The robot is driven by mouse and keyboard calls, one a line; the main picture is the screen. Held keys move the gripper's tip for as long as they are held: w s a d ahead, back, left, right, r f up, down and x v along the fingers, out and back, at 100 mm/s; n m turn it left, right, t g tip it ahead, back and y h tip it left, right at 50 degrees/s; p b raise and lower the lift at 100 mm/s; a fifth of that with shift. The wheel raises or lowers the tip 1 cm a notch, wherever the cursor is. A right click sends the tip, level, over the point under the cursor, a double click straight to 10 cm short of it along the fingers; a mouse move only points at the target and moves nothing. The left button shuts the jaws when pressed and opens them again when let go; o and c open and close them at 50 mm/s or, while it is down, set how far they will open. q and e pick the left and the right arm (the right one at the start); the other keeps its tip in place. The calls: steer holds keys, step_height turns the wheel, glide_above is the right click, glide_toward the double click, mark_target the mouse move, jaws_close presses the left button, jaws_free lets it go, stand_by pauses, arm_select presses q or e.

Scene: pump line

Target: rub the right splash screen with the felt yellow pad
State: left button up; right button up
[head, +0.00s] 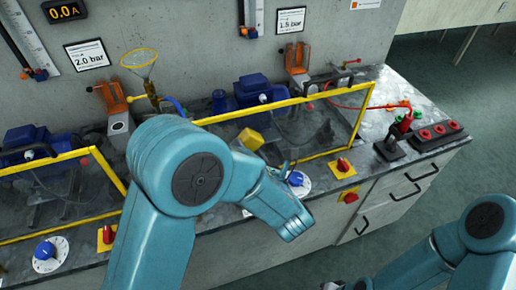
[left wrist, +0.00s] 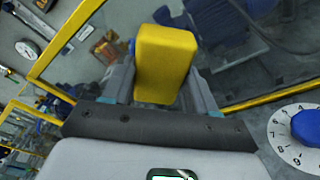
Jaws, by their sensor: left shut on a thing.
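The felt yellow pad (head: 250,138) is a yellow block in front of the right splash screen (head: 345,137), a clear panel in a yellow frame. In the left wrist view the pad (left wrist: 165,62) sits between both fingers of my left gripper (left wrist: 160,85), which is shut on it. The screen's lower frame edge (left wrist: 275,97) passes behind it. I cannot tell whether the pad touches the panel. In the head view my left forearm hides most of the left gripper.
The left splash screen (head: 62,218) stands on the same bench. Blue dial knobs (head: 295,178) and red-yellow switches (head: 343,164) line the bench front. A black control box (head: 420,138) with red buttons stands at the right end.

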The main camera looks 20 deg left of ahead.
arm_select(q)
steer(key=shift+s+a, duration=0.25)
steer(key=shift+a, duration=0.05)
steer(key=v, duration=0.6)
steer(key=shift+s+a+f, duration=0.2)
steer(key=shift+s+f, duration=0.05)
steer(key=shift+f, duration=0.1)
